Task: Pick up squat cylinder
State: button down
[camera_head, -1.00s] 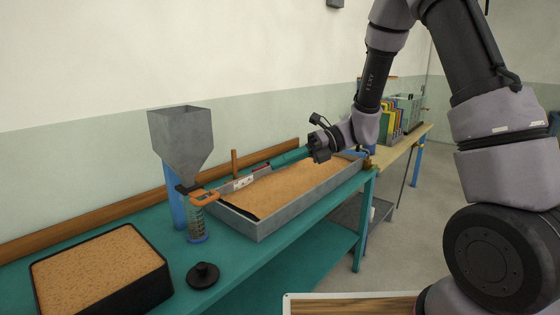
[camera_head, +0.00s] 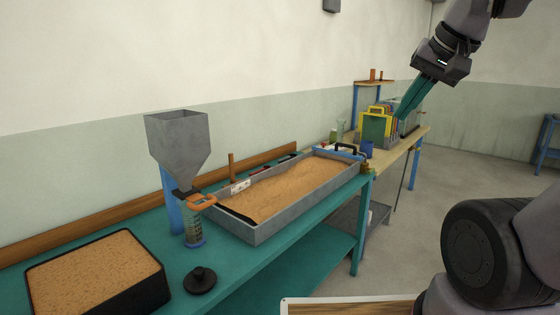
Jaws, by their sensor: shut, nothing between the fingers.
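My gripper (camera_head: 403,118) is at the upper right, above the far wooden bench. Its long teal fingers point down and to the left, shut, with nothing seen between them. A short blue cylinder (camera_head: 367,149) stands upright at the near end of that bench, left of and below the fingertips and apart from them. It looks like the squat cylinder, but it is small here and I cannot be sure. A black round lidded piece (camera_head: 200,280) lies on the near teal bench, far from my gripper.
The fingertips overlap a rack of coloured plates (camera_head: 377,127) and a glass tank in the picture; contact is unclear. A sand tray (camera_head: 262,233), a grey hopper (camera_head: 180,140) and a black sand box (camera_head: 160,292) stand on the teal bench (camera_head: 235,272). Open floor lies right.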

aim_at(195, 238)
jog(key=u, duration=0.4)
jog(key=i+l+u, duration=0.1)
jog(key=u, duration=0.3)
jog(key=l+u, duration=0.1)
jog(key=u, duration=0.3)
jog(key=i+l+u, duration=0.1)
jog(key=u, duration=0.3)
jog(key=i+j, duration=0.3)
